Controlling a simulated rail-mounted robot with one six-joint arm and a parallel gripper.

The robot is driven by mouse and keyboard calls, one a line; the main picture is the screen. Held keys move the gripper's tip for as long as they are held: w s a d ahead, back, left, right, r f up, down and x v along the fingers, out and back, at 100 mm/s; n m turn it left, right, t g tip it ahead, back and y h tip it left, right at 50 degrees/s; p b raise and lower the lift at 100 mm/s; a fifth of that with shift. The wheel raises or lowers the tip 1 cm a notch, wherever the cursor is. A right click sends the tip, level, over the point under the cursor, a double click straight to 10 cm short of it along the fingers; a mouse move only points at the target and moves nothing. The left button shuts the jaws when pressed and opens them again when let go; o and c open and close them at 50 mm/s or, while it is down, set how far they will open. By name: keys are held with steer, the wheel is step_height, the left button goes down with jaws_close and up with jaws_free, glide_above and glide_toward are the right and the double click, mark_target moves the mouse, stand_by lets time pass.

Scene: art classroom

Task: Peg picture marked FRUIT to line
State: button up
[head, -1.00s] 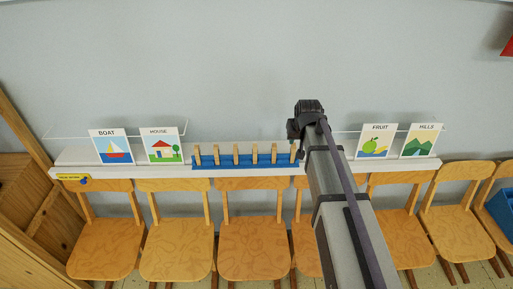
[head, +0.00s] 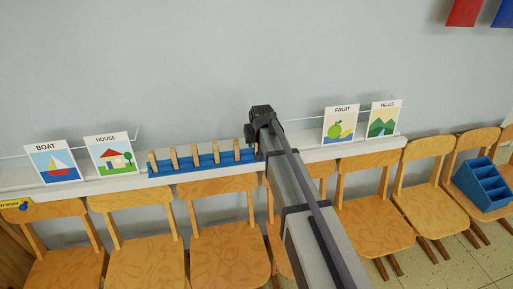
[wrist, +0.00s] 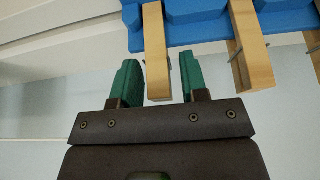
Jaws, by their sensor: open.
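The picture marked FRUIT (head: 341,124), with a green apple and a yellow shape, stands on the white shelf right of my arm. Several wooden pegs (head: 197,157) stand in a row on a blue rack (head: 214,165) on the same shelf. My gripper (wrist: 157,75) is open in the wrist view. Its green fingers are to either side of one wooden peg (wrist: 156,45), with a gap on the right. In the head view my gripper (head: 262,112) is at the right end of the rack, and my arm hides part of the rack's end.
Pictures marked BOAT (head: 54,162), HOUSE (head: 112,154) and HILLS (head: 384,119) stand on the white shelf (head: 322,153). Wooden chairs (head: 231,235) line its front. A blue bin (head: 485,185) is at the right. Red (head: 464,12) and blue pieces hang upper right.

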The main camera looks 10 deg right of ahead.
steer(key=shift+r, duration=0.1)
steer(key=c, duration=0.6)
step_height(320, 180, up, 6)
steer(key=p, duration=0.6)
steer(key=shift+r, duration=0.2)
steer(key=shift+c, duration=0.3)
steer(key=shift+f, duration=0.1)
steer(key=shift+s+r+p, duration=0.25)
steer(key=shift+s+p, duration=0.05)
steer(key=shift+s, duration=1)
steer(key=shift+s+r+p, duration=0.25)
steer(key=shift+s+p, duration=0.05)
steer(key=shift+s, duration=0.95)
